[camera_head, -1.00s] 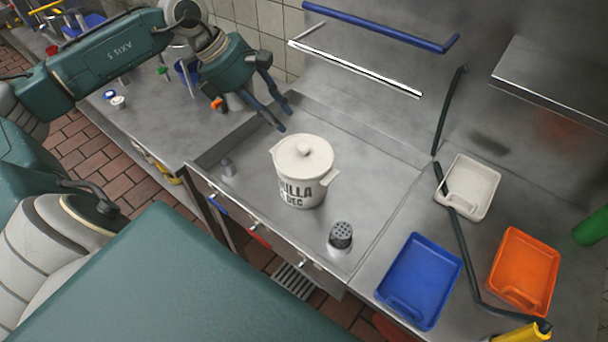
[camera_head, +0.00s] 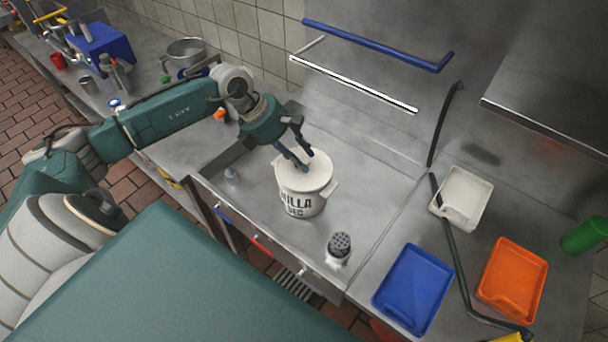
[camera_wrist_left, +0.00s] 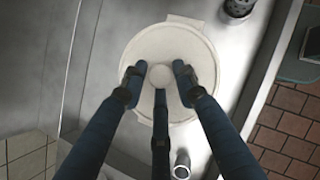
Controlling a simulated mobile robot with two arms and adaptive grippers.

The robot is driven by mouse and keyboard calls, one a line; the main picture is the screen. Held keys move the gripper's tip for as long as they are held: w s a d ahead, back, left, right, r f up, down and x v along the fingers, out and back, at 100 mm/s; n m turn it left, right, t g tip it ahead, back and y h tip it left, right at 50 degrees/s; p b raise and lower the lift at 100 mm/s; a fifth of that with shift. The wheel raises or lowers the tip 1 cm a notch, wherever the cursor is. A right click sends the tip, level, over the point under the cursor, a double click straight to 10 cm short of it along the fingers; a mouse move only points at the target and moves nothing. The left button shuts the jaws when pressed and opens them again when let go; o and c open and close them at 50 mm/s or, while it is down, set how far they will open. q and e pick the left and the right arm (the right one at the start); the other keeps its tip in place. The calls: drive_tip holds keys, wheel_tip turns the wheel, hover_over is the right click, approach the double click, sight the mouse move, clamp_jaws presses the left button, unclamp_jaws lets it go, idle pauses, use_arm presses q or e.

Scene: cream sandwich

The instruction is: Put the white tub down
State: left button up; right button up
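The white tub (camera_head: 300,203) stands upright on the steel counter, with dark lettering on its side and its lid on. Its round lid (camera_wrist_left: 198,45) and centre knob (camera_wrist_left: 160,75) show in the left wrist view. My left gripper (camera_head: 303,163) is over the lid with its fingers pointing down. In the left wrist view the dark blue fingers (camera_wrist_left: 159,78) stand apart around the knob, with gaps on both sides. I cannot tell whether the fingertips touch the lid. In the head view the fingers hide the knob. My right gripper is not in view.
A metal shaker (camera_head: 339,247) stands in front of the tub to the right. White (camera_head: 463,198), blue (camera_head: 413,288) and orange (camera_head: 513,280) trays lie farther right. A blue rail (camera_head: 375,43) runs along the back wall.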

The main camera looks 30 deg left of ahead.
use_arm(q)
clamp_jaws()
drive_tip(key=shift+r, duration=0.1)
